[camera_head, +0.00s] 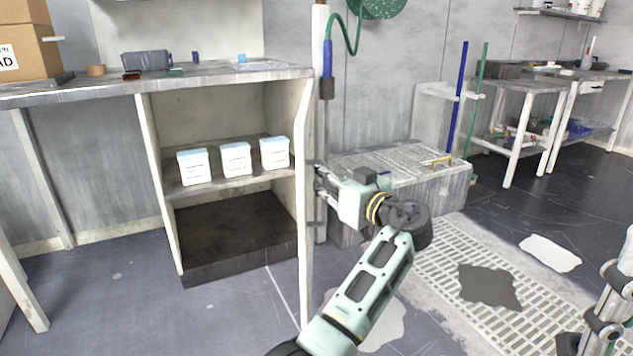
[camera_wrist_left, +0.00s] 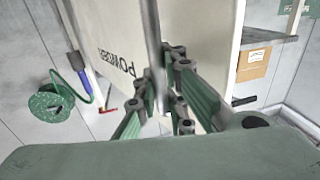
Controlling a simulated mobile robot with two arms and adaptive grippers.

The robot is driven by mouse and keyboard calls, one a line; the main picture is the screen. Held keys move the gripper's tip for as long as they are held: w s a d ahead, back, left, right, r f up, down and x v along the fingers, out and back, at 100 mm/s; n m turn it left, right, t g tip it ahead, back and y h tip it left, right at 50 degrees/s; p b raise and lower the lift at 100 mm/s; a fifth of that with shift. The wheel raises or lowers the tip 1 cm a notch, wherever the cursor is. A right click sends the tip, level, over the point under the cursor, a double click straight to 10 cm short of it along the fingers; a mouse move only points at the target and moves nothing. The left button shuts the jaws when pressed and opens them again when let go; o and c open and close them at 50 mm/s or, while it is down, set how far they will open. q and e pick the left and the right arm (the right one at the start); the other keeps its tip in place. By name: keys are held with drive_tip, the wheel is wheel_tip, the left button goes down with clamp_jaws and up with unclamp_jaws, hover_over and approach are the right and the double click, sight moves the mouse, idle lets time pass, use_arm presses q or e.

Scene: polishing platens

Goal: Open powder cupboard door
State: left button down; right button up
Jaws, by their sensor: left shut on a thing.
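The powder cupboard (camera_head: 150,170) stands open under the bench in the head view, its inside visible. Its pale door (camera_head: 304,235) is swung out and seen nearly edge-on at the cupboard's right side. In the left wrist view the door (camera_wrist_left: 112,25) carries the upside-down word POWDER. My left gripper (camera_head: 322,180) is at the door's right side, at about mid-height. In the left wrist view my left gripper (camera_wrist_left: 168,85) is shut on the upright grey handle (camera_wrist_left: 152,25); the exact contact is partly hidden by the fingers.
Three white tubs (camera_head: 236,159) stand on the cupboard's shelf. A grey chest (camera_head: 450,190) is just beyond my left gripper. A hose with a blue fitting (camera_head: 327,60) hangs above the door. Dark floor lies clear before the cupboard; a floor grate (camera_head: 440,255) is to the right.

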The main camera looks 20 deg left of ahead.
use_arm(q)
drive_tip(key=shift+s+d+f, duration=0.1)
drive_tip(key=shift+d+f, duration=0.1)
drive_tip(key=shift+f, duration=0.2)
drive_tip(key=c, duration=2.2)
unclamp_jaws()
drive_tip(key=shift+o, duration=0.8)
drive_tip(key=shift+s+d+r, duration=0.15)
drive_tip(key=shift+r, duration=0.05)
drive_tip(key=shift+o, duration=1.1)
drive_tip(key=shift+r, duration=0.1)
drive_tip(key=shift+a+r, duration=0.15)
drive_tip(key=shift+a, duration=0.05)
wheel_tip(320, 180, up, 10)
drive_tip(key=shift+f, duration=0.1)
